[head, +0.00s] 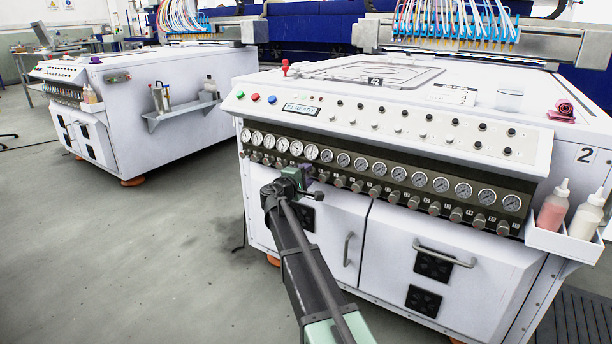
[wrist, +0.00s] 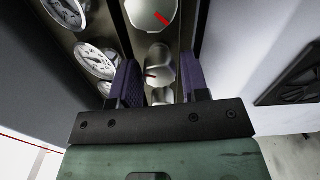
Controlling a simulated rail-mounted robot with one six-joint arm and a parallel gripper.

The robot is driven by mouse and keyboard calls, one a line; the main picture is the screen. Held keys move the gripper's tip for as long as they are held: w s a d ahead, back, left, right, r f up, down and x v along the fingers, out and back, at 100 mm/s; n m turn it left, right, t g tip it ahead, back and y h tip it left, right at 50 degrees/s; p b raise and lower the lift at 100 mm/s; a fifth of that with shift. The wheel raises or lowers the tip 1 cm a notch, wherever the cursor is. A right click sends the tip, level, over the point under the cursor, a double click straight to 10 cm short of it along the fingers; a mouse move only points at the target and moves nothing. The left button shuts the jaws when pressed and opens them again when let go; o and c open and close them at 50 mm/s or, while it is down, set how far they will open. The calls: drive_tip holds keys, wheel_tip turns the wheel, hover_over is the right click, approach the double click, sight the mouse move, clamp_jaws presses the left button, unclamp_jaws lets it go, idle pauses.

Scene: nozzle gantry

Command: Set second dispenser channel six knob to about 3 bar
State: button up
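The second dispenser (head: 390,230) is the white machine marked 2 in the head view. A row of round pressure gauges (head: 343,159) runs along its dark front panel, with a row of metal knobs (head: 357,186) below. My gripper (head: 306,174) is at this row, left of the middle, and hides the knobs behind it. In the wrist view my gripper (wrist: 158,64) is open, its purple pads on either side of a silver knob (wrist: 160,77) with a red mark. Gaps show between pads and knob. I cannot tell the channel number or read the gauges.
Another silver knob (wrist: 151,12) with a red mark lies beyond the fingers, and gauges (wrist: 95,61) are to the left. A white bottle tray (head: 565,243) hangs at the machine's right end. A similar machine (head: 130,105) stands at left, with open floor between.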

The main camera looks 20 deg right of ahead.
drive_tip(key=shift+a, duration=0.1)
drive_tip(key=v, duration=1)
drive_tip(key=shift+s+a, duration=0.25)
